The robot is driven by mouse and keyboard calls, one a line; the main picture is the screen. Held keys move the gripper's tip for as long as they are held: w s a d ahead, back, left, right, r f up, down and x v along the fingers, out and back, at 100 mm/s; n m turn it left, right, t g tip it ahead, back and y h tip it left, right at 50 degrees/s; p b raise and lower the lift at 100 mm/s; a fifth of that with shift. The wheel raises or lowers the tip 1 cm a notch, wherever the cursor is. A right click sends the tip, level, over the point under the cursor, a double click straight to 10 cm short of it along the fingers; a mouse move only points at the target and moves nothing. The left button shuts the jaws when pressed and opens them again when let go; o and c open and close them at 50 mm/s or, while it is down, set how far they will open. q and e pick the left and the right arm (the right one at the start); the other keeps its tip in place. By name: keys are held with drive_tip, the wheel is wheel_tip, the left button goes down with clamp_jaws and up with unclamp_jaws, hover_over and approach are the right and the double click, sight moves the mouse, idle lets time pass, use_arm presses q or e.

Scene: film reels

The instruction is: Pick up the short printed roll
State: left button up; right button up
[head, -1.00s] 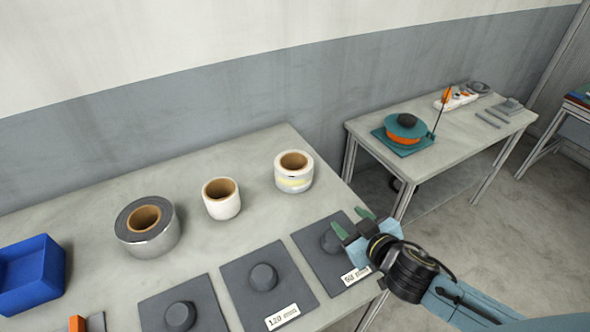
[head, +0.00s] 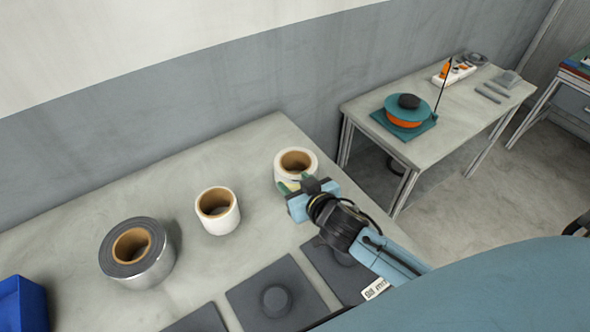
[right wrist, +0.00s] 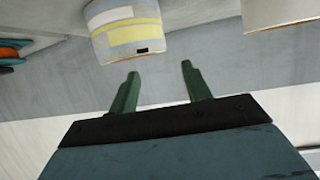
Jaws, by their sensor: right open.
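The printed roll (head: 296,163) is a short white roll with a brown core, standing upright on the near table. Its yellow, white and grey printed side shows in the right wrist view (right wrist: 127,32). My right gripper (head: 296,182) is open and empty, right in front of the roll, and hides part of its lower side in the head view. In the right wrist view its two green fingers (right wrist: 160,69) are apart, with the roll just beyond their tips and offset to the left. I cannot tell whether they touch. My left gripper is not in view.
A plain white roll (head: 217,211) and a wider silver-grey roll (head: 138,254) stand to the left on the table (head: 180,170). Dark pads with round knobs (head: 276,300) lie in front. A blue bin (head: 22,305) is at far left. A second table (head: 452,115) carries a teal-and-orange reel (head: 404,118).

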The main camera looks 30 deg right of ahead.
sight(281, 170)
drive_tip(key=x, duration=0.7)
drive_tip(key=shift+w+f, duration=0.1)
drive_tip(key=shift+w, duration=0.1)
drive_tip(key=shift+a, duration=0.1)
clamp_jaws()
